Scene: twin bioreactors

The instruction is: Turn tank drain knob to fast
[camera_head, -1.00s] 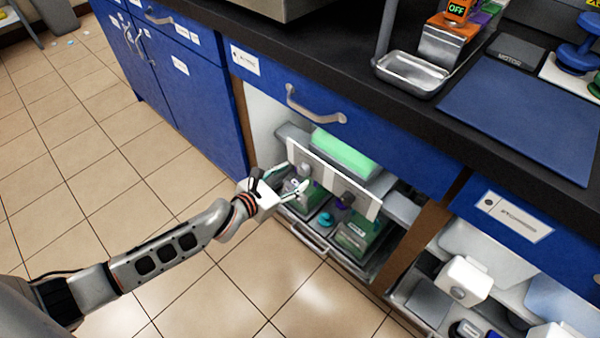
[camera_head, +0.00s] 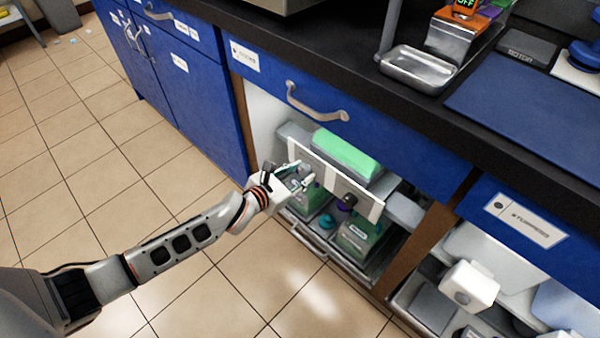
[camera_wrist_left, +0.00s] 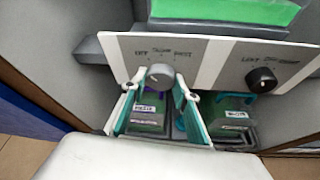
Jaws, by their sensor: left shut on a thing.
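A pale control panel (camera_wrist_left: 215,65) hangs in the open cabinet bay under the counter and also shows in the head view (camera_head: 322,177). On its left is a round grey knob (camera_wrist_left: 160,76) with small printed labels above it, too blurred to read surely. On its right is a black knob (camera_wrist_left: 262,79) with its own labels. My left gripper (camera_wrist_left: 158,80) has its green-lined fingers on either side of the grey knob, shut on it. In the head view my left gripper (camera_head: 300,176) reaches the panel's left part and hides that knob. My right gripper is not in view.
A green-filled tank (camera_head: 347,153) sits above the panel. Two green-filled containers (camera_head: 358,236) stand below it on a pull-out tray. A blue drawer (camera_head: 340,120) with a grey handle overhangs the bay. A brown divider (camera_head: 416,250) stands at right. The tiled floor in front is clear.

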